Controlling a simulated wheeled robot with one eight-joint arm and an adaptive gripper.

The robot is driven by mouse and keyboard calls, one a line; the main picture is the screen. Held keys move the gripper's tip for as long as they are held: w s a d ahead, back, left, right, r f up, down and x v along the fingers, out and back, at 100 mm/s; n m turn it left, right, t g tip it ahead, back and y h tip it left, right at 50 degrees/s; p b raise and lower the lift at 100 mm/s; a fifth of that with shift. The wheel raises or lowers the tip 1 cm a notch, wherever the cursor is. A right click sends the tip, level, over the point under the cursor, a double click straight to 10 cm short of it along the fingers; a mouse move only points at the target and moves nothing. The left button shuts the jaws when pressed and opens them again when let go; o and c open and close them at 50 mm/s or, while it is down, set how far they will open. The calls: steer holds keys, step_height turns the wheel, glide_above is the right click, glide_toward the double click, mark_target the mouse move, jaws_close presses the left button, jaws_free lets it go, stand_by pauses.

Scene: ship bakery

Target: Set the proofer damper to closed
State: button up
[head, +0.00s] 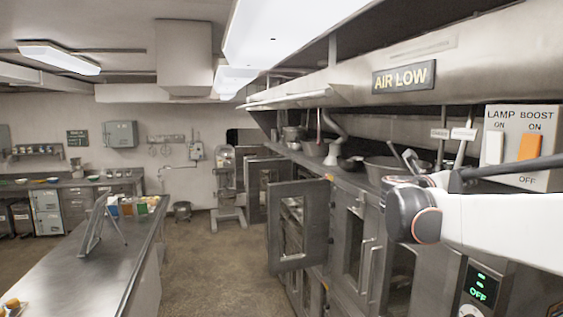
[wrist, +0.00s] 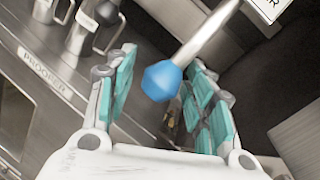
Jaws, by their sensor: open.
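In the wrist view my gripper (wrist: 158,100) is open, with its teal-padded fingers spread left and right. A blue faceted knob (wrist: 162,80) on the end of a pale metal rod (wrist: 207,35) shows between the fingers; neither finger visibly touches it. The rod runs up and right toward a white label (wrist: 268,8), which is cut off by the frame edge. A metal strip marked PROOFER (wrist: 47,75) lies at the left. I cannot tell the damper's setting. In the head view my white arm crosses the right side, and my gripper is not visible there.
In the head view a LAMP/BOOST switch panel (head: 523,148) is above my arm. A control with a green OFF display (head: 478,288) sits below. An oven door (head: 299,225) stands open. A steel table (head: 85,255) is at left.

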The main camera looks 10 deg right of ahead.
jaws_close()
steer(key=shift+d+f+b, duration=0.2)
steer(key=shift+d+b, duration=0.2)
steer(key=shift+d, duration=0.05)
steer(key=d+h+b, duration=0.1)
steer(key=d+b, duration=0.2)
steer(key=d, duration=0.4)
steer(key=shift+w+d+f+n+t, duration=0.25)
steer(key=shift+w+n+t, duration=0.05)
steer(key=shift+w, duration=0.05)
jaws_free()
steer(key=shift+f, duration=0.1)
